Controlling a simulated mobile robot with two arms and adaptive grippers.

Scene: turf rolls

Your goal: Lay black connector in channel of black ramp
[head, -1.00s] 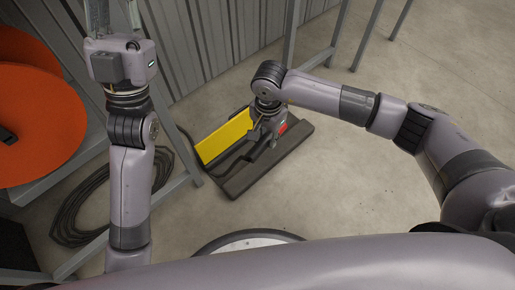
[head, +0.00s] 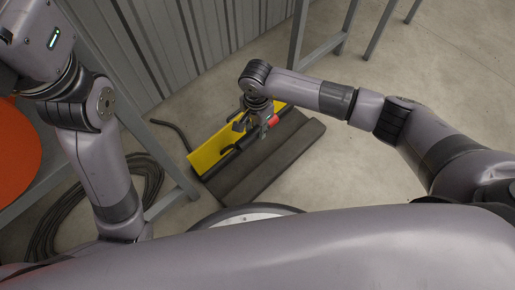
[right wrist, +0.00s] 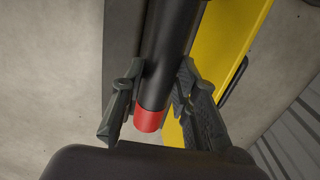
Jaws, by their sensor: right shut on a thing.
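The black ramp (head: 285,151) lies on the floor with its yellow lid (head: 207,153) standing open along the far side. My right gripper (head: 253,125) is over the ramp, beside the lid. It is shut on the black connector (right wrist: 171,50), a thick cylinder with a red end (head: 272,121). In the right wrist view the fingers (right wrist: 152,98) are on both sides of the connector, near its red end. The connector runs roughly along the lid; I cannot tell whether it touches the channel. My left gripper is out of view.
A dark cable (head: 170,128) runs to the ramp's left end, and a cable coil (head: 60,208) lies on the floor at left. A grey metal frame leg (head: 172,158) stands left of the ramp. Corrugated wall panels (head: 185,40) are behind. Floor at right is clear.

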